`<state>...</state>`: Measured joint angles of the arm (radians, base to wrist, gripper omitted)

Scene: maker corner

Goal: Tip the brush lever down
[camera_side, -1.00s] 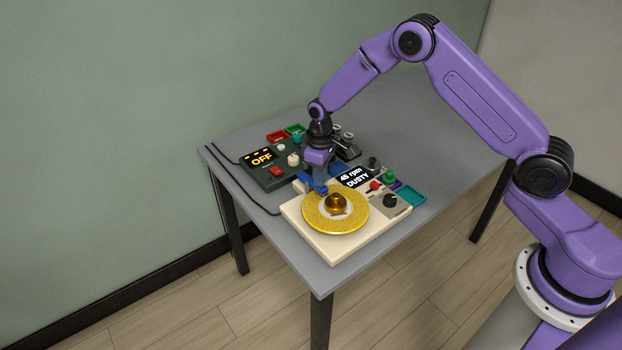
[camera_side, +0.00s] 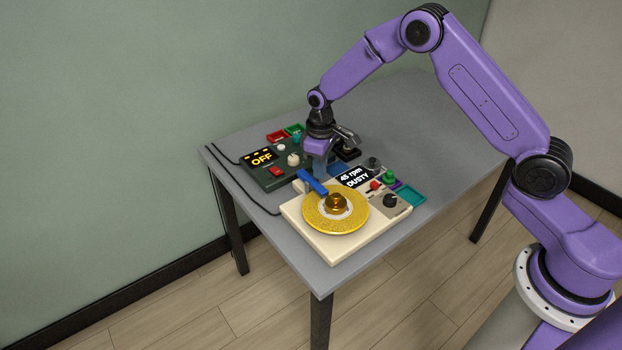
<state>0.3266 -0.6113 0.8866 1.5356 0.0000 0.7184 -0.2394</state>
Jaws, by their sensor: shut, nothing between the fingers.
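The cream record player (camera_side: 310,243) sits on the grey table with a yellow record (camera_side: 318,222) and a gold centre piece (camera_side: 336,203) on it. The brush lever (camera_side: 312,182) looks like a blue bar at the back left of the record; its front end reaches the record's rear edge. I cannot tell whether that end touches the record. My gripper (camera_side: 320,173) is shut, pointing down just behind the bar, and partly hides the area there. Whether it touches the bar is unclear. The player's display (camera_side: 356,178) reads "45 rpm DUSTY".
A dark box (camera_side: 262,173) with an "OFF" display stands behind the player. Red and green trays (camera_side: 277,135) lie at the back. A teal tray (camera_side: 411,195), a green knob (camera_side: 389,176) and a black knob (camera_side: 390,200) are at the right. The table's right side is clear.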

